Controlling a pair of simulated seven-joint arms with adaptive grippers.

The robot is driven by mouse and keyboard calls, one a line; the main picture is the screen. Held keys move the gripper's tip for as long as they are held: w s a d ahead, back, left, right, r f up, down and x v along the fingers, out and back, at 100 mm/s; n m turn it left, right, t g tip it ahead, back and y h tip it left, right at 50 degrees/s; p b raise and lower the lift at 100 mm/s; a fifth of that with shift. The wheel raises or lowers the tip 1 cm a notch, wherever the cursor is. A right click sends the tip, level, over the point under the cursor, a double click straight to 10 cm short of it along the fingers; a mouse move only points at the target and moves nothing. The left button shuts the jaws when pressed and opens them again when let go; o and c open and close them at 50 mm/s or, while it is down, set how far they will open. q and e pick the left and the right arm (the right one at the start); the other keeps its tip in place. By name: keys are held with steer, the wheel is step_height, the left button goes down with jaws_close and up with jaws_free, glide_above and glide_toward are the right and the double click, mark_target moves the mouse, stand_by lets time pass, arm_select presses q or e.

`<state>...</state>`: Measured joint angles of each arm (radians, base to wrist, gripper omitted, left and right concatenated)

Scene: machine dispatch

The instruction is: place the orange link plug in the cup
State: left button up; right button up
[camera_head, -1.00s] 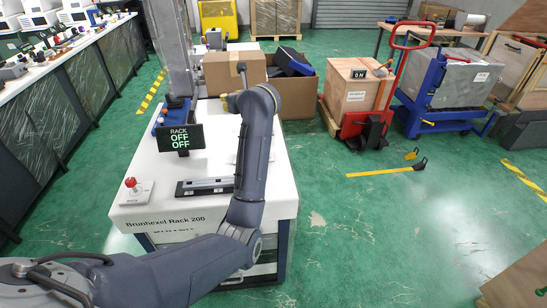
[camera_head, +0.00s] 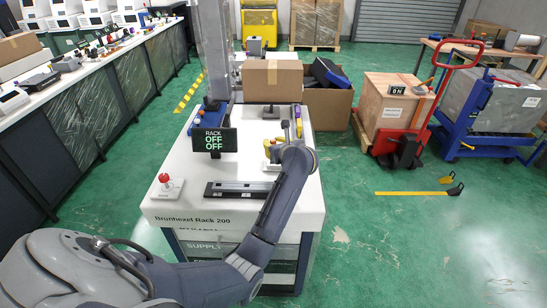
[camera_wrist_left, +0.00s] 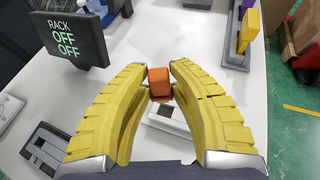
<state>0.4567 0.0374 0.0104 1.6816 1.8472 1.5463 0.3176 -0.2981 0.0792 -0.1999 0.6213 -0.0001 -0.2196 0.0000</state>
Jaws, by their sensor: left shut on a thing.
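The orange link plug (camera_wrist_left: 159,82) is a small block between the yellow fingertips of my left gripper (camera_wrist_left: 160,88) in the left wrist view. The gripper is shut on it. In the head view my left gripper (camera_head: 271,152) is over the right part of the white bench, and the plug is too small to make out there. A white block with a dark slot (camera_wrist_left: 168,118) shows below the plug in the wrist view; I cannot tell whether they touch. I cannot pick out a cup for certain. My right gripper is not in view.
The white bench (camera_head: 180,212) carries a RACK OFF OFF display (camera_head: 213,141), a red button (camera_head: 164,181), a black slotted strip (camera_head: 238,190) and a grey holder with purple and yellow pieces (camera_wrist_left: 239,38). A cardboard box (camera_head: 271,80) stands behind. Bare bench lies around the button.

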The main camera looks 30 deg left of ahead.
arm_select(q)
steer(key=shift+f, duration=2.9)
steer(key=shift+f, duration=0.1)
steer(key=o, duration=1)
steer(key=shift+c, duration=0.2)
steer(key=v, duration=1.1)
steer(key=shift+w, duration=0.1)
steer(key=shift+s+d+r, duration=0.25)
steer(key=shift+s+d, duration=0.05)
steer(key=shift+d, duration=0.15)
steer(key=shift+a, duration=0.1)
